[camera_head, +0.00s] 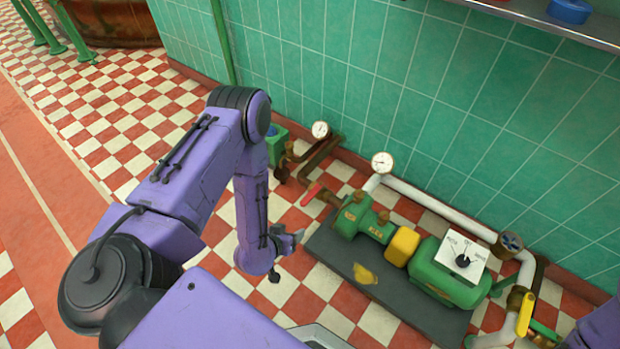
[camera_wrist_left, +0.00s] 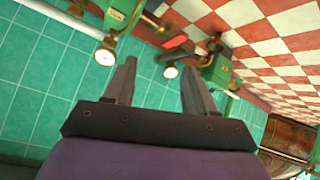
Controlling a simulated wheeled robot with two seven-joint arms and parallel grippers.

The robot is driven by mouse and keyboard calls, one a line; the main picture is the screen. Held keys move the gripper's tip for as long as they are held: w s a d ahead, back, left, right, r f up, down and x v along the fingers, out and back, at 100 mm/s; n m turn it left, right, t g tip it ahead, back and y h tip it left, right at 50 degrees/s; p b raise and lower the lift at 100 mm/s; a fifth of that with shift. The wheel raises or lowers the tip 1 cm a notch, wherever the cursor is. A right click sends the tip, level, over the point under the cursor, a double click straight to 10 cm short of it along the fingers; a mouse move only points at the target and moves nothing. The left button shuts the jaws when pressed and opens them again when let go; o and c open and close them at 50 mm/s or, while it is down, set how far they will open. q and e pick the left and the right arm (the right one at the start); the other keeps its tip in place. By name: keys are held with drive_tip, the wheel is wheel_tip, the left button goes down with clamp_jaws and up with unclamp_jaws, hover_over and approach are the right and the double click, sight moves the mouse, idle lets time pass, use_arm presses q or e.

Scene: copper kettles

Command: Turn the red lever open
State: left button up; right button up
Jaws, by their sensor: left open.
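The red lever (camera_head: 311,194) sits on a brass pipe at the left end of the green pump (camera_head: 362,219). In the left wrist view the red lever (camera_wrist_left: 174,42) shows beyond the fingertips, between and above them. My left gripper (camera_head: 290,240) is to the left of the pump, a little nearer to me than the lever and apart from it. In the left wrist view the two fingers of my left gripper (camera_wrist_left: 159,62) stand well apart with nothing between them. My right gripper is not seen; only a purple part of mine shows at the lower right corner.
The pump stands on a dark base plate (camera_head: 420,318). A yellow lever (camera_head: 525,314) is on the pipe at the right. White gauges (camera_head: 382,162) and a white pipe (camera_head: 440,208) run along the green tiled wall (camera_head: 400,80). Open checkered floor (camera_head: 110,110) lies at the left.

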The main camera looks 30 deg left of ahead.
use_arm(q)
drive_tip(key=w+a+f+m+t+b, duration=0.2)
drive_tip(key=w+a+f+t+b, duration=0.15)
drive_tip(key=w+f+b, duration=0.5)
drive_tip(key=m+t+h+b, duration=0.25)
drive_tip(key=t+b, duration=0.25)
drive_tip(key=b, duration=0.8)
approach(308, 197)
drive_tip(key=shift+f+m, duration=0.15)
drive_tip(key=shift+m, duration=0.1)
drive_tip(key=w+b, duration=0.1)
drive_tip(key=w, duration=0.2)
drive_tip(key=w+b, duration=0.1)
drive_tip(key=w, duration=0.2)
drive_tip(key=w+d+b, duration=0.1)
drive_tip(key=w, duration=0.2)
drive_tip(key=shift+w+b, duration=0.1)
drive_tip(key=shift+b, duration=0.2)
drive_tip(key=shift+w, duration=0.3)
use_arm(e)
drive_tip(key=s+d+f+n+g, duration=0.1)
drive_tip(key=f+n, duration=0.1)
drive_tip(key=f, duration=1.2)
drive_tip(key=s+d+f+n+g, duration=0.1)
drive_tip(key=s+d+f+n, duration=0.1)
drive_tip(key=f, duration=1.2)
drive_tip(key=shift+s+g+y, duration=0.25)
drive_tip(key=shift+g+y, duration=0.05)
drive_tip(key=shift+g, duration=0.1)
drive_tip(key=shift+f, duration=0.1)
